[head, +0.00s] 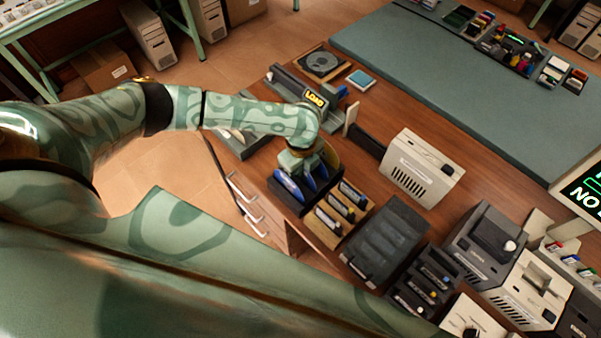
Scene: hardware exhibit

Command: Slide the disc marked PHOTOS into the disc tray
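My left gripper (303,168) points down at a dark rack (288,205) near the table's front edge. Blue discs (290,187) stand on edge in the rack, right under the gripper. The fingertips are hidden among the discs and rack walls, so I cannot tell whether they hold one. No PHOTOS marking is readable. I cannot tell which is the disc tray. My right gripper is out of view.
Beside the rack stand a wooden rack of cartridges (337,213), a dark ribbed tray (383,240) and a beige drive box (422,167). Grey and beige machines (485,245) crowd the right. A blue-green mat (440,70) has clear room at the back.

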